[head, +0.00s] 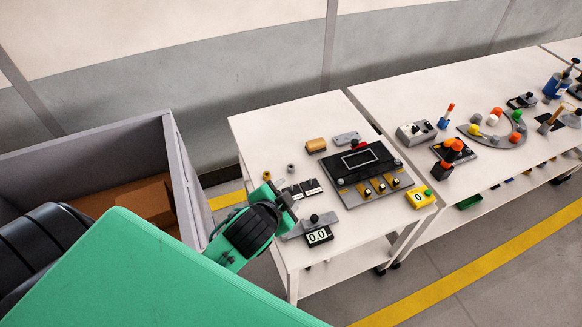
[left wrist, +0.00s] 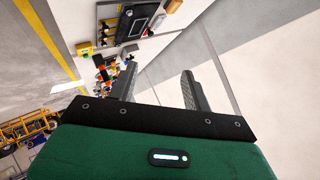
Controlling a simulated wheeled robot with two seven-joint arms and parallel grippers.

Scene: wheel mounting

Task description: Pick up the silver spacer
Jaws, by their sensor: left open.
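The silver spacer looks to be the small grey cylinder (head: 290,168) standing on the near table in the head view. A small brass-coloured cylinder (head: 266,175) stands just left of it. My left gripper (head: 287,198) is over the table's left part, a little nearer to me than the grey cylinder and apart from it. In the left wrist view its two fingers (left wrist: 158,88) are spread with nothing between them. I cannot make out the spacer in that view. My right gripper is not in view.
The near table (head: 255,125) also bears a black device (head: 357,163), a tan block (head: 316,145), a grey block (head: 346,138), a yellow counter (head: 418,197) and a black display (head: 319,235). A grey bin (head: 183,165) holding a brown box stands left. A second table (head: 400,95) adjoins on the right.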

